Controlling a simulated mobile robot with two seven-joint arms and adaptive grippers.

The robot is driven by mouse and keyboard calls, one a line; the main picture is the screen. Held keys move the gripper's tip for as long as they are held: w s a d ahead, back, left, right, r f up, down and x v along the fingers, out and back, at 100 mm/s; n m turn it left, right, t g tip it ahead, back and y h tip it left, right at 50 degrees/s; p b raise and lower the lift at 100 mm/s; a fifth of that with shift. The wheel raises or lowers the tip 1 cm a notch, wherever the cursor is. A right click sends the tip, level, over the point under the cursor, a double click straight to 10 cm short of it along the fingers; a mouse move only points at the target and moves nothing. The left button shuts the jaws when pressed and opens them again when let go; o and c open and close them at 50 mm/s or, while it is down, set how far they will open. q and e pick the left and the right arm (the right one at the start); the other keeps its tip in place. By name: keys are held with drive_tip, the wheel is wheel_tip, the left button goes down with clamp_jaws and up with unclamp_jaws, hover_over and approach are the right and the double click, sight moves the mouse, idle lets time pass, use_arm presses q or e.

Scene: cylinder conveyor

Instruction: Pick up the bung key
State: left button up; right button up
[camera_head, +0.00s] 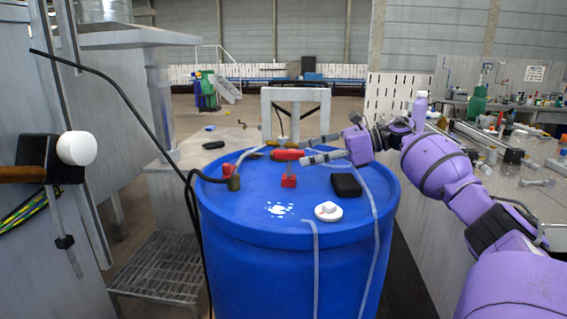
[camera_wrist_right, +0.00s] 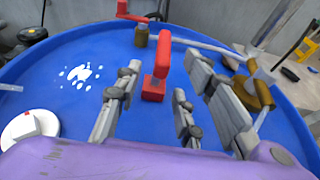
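The likely bung key (camera_head: 288,155) is a red tool standing upright on top of the blue drum (camera_head: 260,235), with a crosswise handle above a square red foot. It also shows in the right wrist view (camera_wrist_right: 163,55). My right gripper (camera_head: 303,151) reaches in from the right, its fingers open and spread on either side of the red handle, close to it. In the right wrist view the fingers (camera_wrist_right: 163,64) show a gap to the red tool, and I see no contact. My left gripper is not in view.
On the drum are a white cap (camera_head: 328,212), a black block (camera_head: 346,185), clear hoses and a brass fitting (camera_head: 233,183) with a black hose. A grey frame (camera_head: 295,97) stands behind the drum. A cluttered workbench (camera_head: 470,185) is at right, a metal step (camera_head: 160,268) at left.

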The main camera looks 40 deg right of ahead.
sight(286, 159)
drive_tip(key=x, duration=0.3)
drive_tip(key=p+x, duration=0.1)
drive_tip(key=x, duration=0.1)
drive_tip(key=shift+w+a+r, duration=0.25)
drive_tip(key=shift+w, duration=0.05)
drive_tip(key=shift+w+a+f, duration=0.15)
drive_tip(key=shift+w, duration=0.05)
clamp_jaws()
